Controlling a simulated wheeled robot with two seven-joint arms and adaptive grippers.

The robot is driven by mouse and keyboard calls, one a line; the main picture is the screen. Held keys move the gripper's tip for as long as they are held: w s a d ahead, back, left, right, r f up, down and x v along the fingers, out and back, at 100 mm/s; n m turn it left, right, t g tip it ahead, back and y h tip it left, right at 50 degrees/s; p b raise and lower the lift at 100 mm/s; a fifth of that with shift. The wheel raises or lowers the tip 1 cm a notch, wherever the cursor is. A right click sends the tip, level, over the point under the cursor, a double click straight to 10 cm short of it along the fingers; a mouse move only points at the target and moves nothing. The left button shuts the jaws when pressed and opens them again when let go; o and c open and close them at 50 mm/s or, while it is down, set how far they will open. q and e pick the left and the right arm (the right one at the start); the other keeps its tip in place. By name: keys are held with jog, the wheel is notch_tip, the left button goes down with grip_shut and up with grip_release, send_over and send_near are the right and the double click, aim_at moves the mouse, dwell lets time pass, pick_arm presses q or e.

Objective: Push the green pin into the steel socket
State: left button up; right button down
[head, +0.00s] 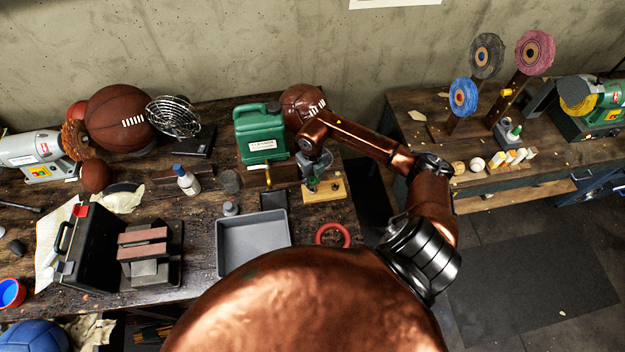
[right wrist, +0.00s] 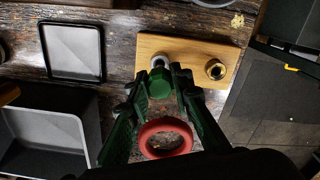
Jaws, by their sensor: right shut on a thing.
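My right gripper (head: 312,184) is at the wooden block (head: 341,194) on the bench. In the right wrist view, my right gripper (right wrist: 160,84) is shut on the green pin (right wrist: 160,87), holding it between the fingertips. The steel socket (right wrist: 160,62) shows as a grey ring on the wooden block (right wrist: 188,50), right beside the pin's end and partly hidden by it. I cannot tell whether the pin's tip is inside the socket. A brass socket (right wrist: 215,69) sits to the right on the same block. My left gripper is not in view.
A red ring (head: 332,235) lies in front of the block. A grey tray (head: 253,246) and a dark flat tray (head: 273,201) are to the left. A green canister (head: 261,135) and a brown ball (head: 301,103) stand behind. The bench's right edge is close to the block.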

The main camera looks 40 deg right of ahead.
aim_at(312, 184)
jog(key=shift+f+b, duration=1.45)
jog(key=shift+f, duration=0.1)
dwell(1.6)
jog(key=c, duration=1.6)
grip_release()
notch_tip(312, 184, up, 12)
jog(key=shift+r, duration=0.1)
